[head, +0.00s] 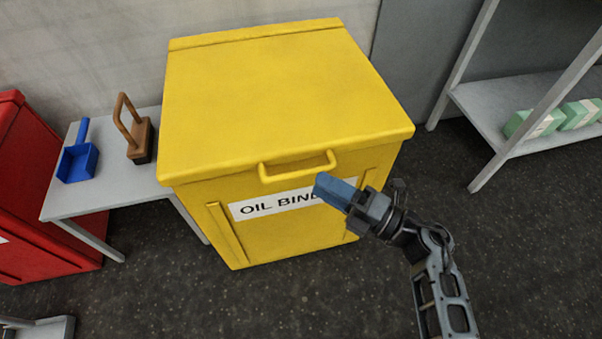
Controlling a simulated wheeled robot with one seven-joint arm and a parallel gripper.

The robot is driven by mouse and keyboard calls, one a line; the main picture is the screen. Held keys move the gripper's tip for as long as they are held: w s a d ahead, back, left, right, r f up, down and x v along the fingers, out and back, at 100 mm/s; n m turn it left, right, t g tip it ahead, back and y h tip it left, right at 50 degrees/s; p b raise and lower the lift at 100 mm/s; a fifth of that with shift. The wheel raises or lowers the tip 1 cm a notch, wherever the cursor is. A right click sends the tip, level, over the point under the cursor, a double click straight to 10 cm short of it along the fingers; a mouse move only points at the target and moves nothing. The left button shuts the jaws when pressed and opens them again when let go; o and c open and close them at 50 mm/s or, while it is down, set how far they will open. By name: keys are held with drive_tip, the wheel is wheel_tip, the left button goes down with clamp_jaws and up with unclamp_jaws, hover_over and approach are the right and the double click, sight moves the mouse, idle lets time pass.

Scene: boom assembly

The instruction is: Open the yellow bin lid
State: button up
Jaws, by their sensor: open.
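The yellow bin (225,225) stands against the wall in the head view, with a white label reading "OIL BIN…", its end hidden behind my gripper. Its yellow lid (275,90) lies shut on top. A yellow bar handle (290,173) sticks out from the lid's front edge. My gripper (322,186), with blue fingers, is in front of the bin, just below and beside the handle's right end. It is open and holds nothing that I can see. I cannot tell whether the fingers touch the handle; the gap between them is hard to see from this side.
A grey table (85,203) left of the bin holds a blue dustpan (78,162) and a brown-handled brush (138,135). A red bin (30,190) stands at the far left. A grey shelf (490,105) with green boxes (577,114) is at right. The dark floor in front is mostly clear.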

sight(301, 171)
drive_tip(key=shift+b+x, duration=0.35)
drive_tip(key=shift+x, duration=2.8)
clamp_jaws()
